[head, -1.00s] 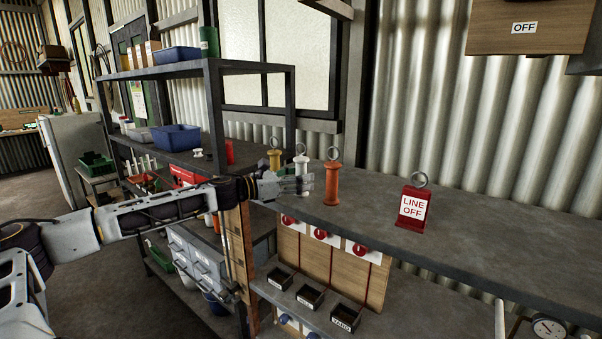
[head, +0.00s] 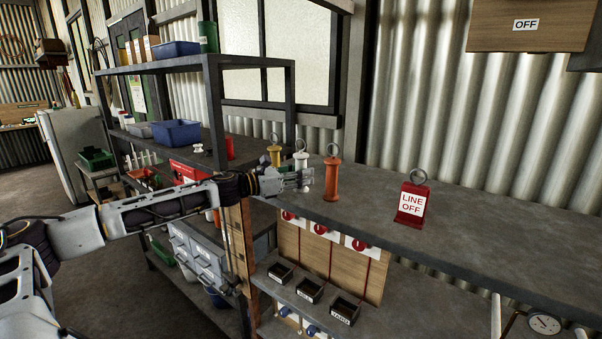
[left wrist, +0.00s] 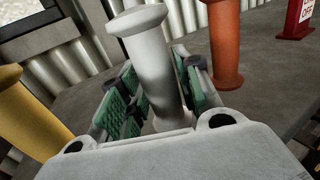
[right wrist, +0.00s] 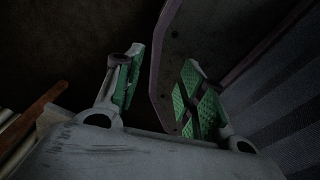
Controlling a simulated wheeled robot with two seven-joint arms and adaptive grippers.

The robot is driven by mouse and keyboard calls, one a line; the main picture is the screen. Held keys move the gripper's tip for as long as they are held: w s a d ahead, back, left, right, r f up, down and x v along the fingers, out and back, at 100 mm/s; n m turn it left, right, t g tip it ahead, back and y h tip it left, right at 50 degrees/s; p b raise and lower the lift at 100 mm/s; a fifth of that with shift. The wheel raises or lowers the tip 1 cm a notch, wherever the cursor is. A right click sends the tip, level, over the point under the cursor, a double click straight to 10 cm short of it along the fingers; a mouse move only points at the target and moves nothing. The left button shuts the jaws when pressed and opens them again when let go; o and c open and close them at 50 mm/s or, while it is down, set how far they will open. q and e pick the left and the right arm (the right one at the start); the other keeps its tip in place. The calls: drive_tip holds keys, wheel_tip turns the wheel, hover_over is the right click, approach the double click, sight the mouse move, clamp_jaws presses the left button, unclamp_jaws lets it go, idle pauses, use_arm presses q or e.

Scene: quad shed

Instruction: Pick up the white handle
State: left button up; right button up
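The white handle (head: 301,159) stands upright on the grey bench, a ring above its top, between a yellow handle (head: 274,157) and an orange handle (head: 332,180). My left gripper (head: 305,180) is at its shaft and hides part of it in the head view. In the left wrist view the white handle (left wrist: 154,65) rises between the green-padded fingers of the left gripper (left wrist: 160,92). The fingers look spread, one on each side; firm contact does not show. My right gripper (right wrist: 157,88) is open and empty in its wrist view, and out of the head view.
The orange handle stands close on the right of my left gripper. A red "LINE OFF" block (head: 411,204) stands farther right on the bench (head: 480,225). A dark shelf unit (head: 190,65) with blue bins is at left. The bench between the orange handle and red block is clear.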

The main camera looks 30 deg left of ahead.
sight(300, 157)
use_arm(q)
drive_tip(key=c, duration=0.6)
drive_tip(key=shift+o, duration=0.2)
use_arm(e)
drive_tip(key=shift+d, duration=0.3)
use_arm(q)
drive_tip(key=shift+r, duration=0.15)
use_arm(e)
drive_tip(key=shift+a+r, duration=0.1)
drive_tip(key=shift+a, duration=0.1)
use_arm(q)
drive_tip(key=shift+r+p, duration=0.35)
drive_tip(key=shift+r, duration=0.1)
drive_tip(key=shift+r+p, duration=0.35)
drive_tip(key=shift+r, duration=0.4)
wheel_tip(300, 157, up, 7)
drive_tip(key=p, duration=0.4)
drive_tip(key=shift+f, duration=0.2)
drive_tip(key=shift+r, duration=0.4)
use_arm(e)
drive_tip(key=shift+a+r, duration=0.1)
drive_tip(key=shift+r, duration=2.65)
drive_tip(key=shift+a, duration=0.35)
